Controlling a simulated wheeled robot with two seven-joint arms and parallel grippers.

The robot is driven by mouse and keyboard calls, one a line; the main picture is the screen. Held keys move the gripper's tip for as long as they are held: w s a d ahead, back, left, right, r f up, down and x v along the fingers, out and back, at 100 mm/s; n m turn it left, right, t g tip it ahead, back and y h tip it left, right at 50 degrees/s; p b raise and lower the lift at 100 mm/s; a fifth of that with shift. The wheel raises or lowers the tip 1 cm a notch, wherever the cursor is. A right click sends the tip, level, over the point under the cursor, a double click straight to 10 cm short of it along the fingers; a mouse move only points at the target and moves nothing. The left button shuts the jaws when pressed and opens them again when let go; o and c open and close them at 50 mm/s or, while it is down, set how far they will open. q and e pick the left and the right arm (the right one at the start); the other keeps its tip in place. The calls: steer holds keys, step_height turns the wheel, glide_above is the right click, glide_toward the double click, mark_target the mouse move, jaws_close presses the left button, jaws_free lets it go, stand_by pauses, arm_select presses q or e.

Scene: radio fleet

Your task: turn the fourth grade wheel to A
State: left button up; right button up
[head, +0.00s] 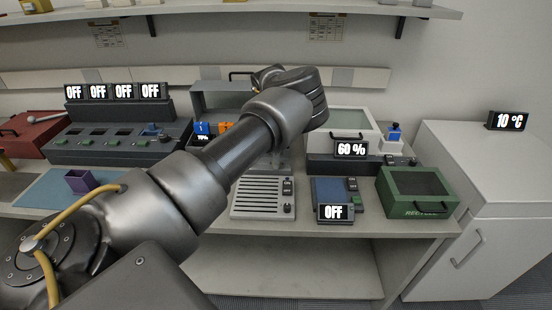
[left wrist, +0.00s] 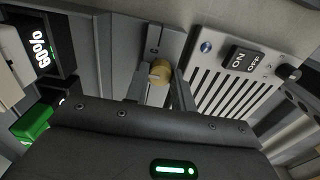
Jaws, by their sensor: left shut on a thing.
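A round brass-coloured knob (left wrist: 160,71) sits on a narrow grey panel in the left wrist view. My left gripper (left wrist: 159,84) reaches it, with a finger on each side, shut on the knob. I cannot tell from its face which grade wheel it is or what letter it points to. In the head view my left arm crosses the bench, its dark wrist (head: 308,92) over the middle back, hiding the fingers and the knob. My right gripper is not in view.
A slatted panel (head: 262,198) with ON and OFF buttons lies in front. A green bin (head: 416,207) and a 60 % display (head: 351,149) stand to the right. Several OFF displays (head: 123,91) top a grey console at left, behind a purple cup (head: 80,182).

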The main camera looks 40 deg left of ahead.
arm_select(q)
steer(key=o, duration=1)
step_height(320, 180, up, 11)
steer(key=b, duration=0.1)
steer(key=shift+s, duration=0.15)
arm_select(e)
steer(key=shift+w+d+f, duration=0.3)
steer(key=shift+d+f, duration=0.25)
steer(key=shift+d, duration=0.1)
arm_select(q)
steer(key=shift+f, duration=0.1)
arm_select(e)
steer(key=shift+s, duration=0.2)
